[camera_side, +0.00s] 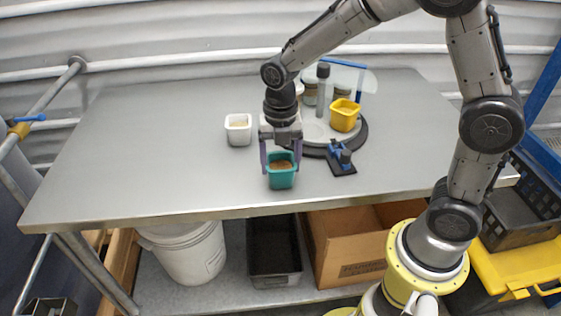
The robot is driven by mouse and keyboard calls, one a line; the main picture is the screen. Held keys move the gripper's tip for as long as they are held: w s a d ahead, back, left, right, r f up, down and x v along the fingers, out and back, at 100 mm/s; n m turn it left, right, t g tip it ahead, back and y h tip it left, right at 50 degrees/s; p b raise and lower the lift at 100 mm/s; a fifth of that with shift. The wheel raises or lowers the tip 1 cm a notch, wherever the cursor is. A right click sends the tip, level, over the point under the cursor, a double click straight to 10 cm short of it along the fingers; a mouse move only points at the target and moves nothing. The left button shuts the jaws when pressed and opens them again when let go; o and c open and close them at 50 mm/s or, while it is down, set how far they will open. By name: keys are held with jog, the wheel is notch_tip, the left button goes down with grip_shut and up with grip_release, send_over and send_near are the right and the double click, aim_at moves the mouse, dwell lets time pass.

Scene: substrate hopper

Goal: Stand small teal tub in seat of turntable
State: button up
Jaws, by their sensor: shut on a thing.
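The small teal tub (281,179) holds brown material and sits upright between the fingers of my gripper (280,165). My gripper points down and is shut on the tub, near the front edge of the table. I cannot tell whether the tub touches the table or hangs just above it. The turntable (318,130) is a round grey disc with a dark rim, behind and to the right of my gripper. My gripper and wrist hide part of its left side. I cannot make out an empty seat on it.
A yellow tub (345,115) and several jars stand on the turntable. A white tub (238,129) stands left of my gripper. A blue and black clamp-like device (341,158) stands right of the teal tub. The left part of the metal table (150,150) is clear.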

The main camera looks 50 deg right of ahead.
notch_tip(320, 180, up, 5)
jog(key=shift+r, duration=0.1)
dwell(0.6)
jog(key=w+d+r+m, duration=0.2)
jog(key=d+r+m, duration=0.1)
jog(key=d, duration=0.6)
jog(key=w+d+r+m, duration=0.1)
jog(key=d+r+m, duration=0.25)
jog(key=d, duration=0.45)
jog(key=shift+n, duration=0.35)
jog(key=shift+f, duration=3.85)
jog(key=shift+f, duration=0.3)
